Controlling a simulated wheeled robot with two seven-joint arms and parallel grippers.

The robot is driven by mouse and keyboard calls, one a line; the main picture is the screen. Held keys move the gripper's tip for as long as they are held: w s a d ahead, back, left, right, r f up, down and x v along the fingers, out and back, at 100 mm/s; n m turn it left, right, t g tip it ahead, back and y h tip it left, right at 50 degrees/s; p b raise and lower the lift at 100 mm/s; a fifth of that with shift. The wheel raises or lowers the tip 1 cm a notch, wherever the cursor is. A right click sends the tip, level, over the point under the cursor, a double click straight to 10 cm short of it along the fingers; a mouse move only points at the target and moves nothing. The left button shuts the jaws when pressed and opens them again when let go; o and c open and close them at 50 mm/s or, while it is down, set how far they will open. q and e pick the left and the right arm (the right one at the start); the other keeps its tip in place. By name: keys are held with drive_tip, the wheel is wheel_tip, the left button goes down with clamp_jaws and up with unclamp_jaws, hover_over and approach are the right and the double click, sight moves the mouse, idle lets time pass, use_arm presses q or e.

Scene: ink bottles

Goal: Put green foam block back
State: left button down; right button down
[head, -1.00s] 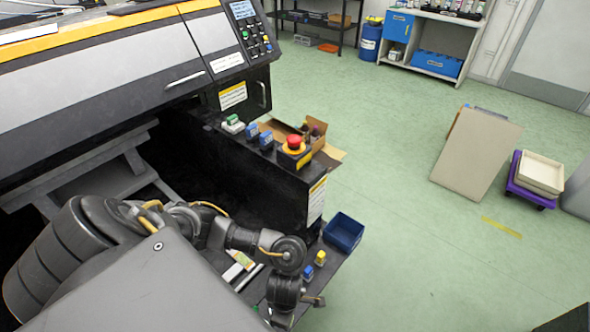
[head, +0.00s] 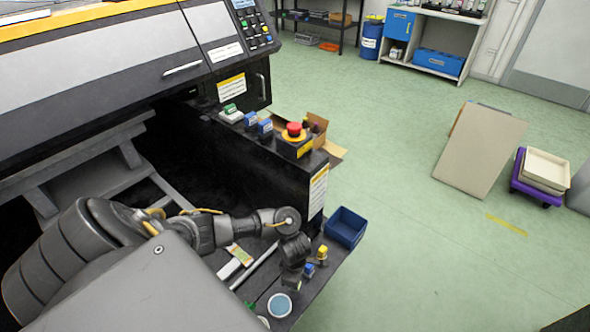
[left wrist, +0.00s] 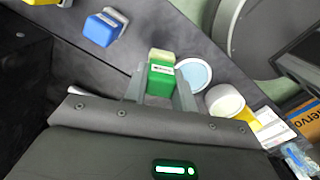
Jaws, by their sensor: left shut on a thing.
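My left gripper (left wrist: 160,88) is shut on the green foam block (left wrist: 161,80), which has a white label and a pale end on its far side. In the head view my left gripper (head: 292,282) is over the dark shelf at the machine's front, and the block in it cannot be made out. A blue block (left wrist: 103,28) is on the dark surface, apart from the gripper; in the head view a blue block (head: 309,271) and a yellow one (head: 322,254) stand right of the gripper. My right gripper is not in view.
A round blue-topped container (head: 280,305) stands near the shelf's front, with a white round one (left wrist: 225,100) beside it. A blue bin (head: 345,228) is at the shelf's right end. Green and blue pieces and a red button (head: 294,129) top the black wall.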

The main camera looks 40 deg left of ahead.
use_arm(q)
drive_tip(key=shift+w+a+f, duration=0.2)
drive_tip(key=shift+w+f, duration=0.1)
drive_tip(key=shift+f, duration=1.65)
drive_tip(key=shift+f+b, duration=0.1)
drive_tip(key=shift+b, duration=0.2)
drive_tip(key=shift+w+f, duration=0.1)
drive_tip(key=c, duration=1.1)
unclamp_jaws()
drive_tip(key=shift+c, duration=0.2)
